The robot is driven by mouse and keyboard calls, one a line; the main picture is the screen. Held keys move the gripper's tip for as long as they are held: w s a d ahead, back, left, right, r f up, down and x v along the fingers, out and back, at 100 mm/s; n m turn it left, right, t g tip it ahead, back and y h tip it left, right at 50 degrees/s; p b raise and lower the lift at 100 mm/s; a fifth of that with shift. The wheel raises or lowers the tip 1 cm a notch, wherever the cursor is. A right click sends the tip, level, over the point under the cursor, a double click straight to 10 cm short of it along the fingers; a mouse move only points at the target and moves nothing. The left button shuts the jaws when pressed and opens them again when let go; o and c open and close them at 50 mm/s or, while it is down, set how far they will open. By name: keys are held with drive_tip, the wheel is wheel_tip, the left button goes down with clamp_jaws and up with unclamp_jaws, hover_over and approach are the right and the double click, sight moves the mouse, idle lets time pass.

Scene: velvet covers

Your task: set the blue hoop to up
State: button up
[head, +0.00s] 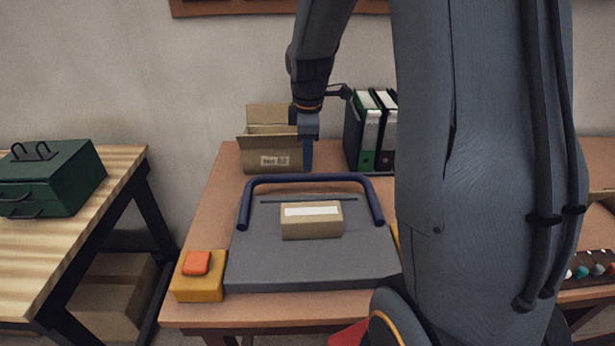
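The blue hoop (306,179) is a dark blue U-shaped bar on a grey flat base (310,270). Its two arms run forward along the left and right sides, and its crossbar spans the back of the base. How far it is raised is hard to tell from this view. A small brown carton (311,225) with a white label sits on the base inside the hoop. My gripper (308,157) points down just behind the crossbar, close to it; whether they touch cannot be told. Its fingers are seen edge-on, so their opening does not show.
An open cardboard box (270,160) stands behind my gripper, with binders (370,130) to its right. A yellow block with an orange button (196,263) sits at the front left. A green toolbox (50,178) is on the left bench. My arm hides the table's right part.

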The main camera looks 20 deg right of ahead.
sight(308, 175)
drive_tip(key=shift+w+d+f+p, duration=0.2)
drive_tip(key=shift+w+f, duration=0.1)
drive_tip(key=shift+f, duration=1)
drive_tip(key=shift+w+d+f+p, duration=0.1)
drive_tip(key=shift+w+f+p, duration=0.2)
drive_tip(key=shift+f, duration=1)
drive_tip(key=shift+w+d+f+p, duration=0.15)
drive_tip(key=shift+w+f, duration=0.2)
drive_tip(key=shift+f, duration=0.95)
clamp_jaws()
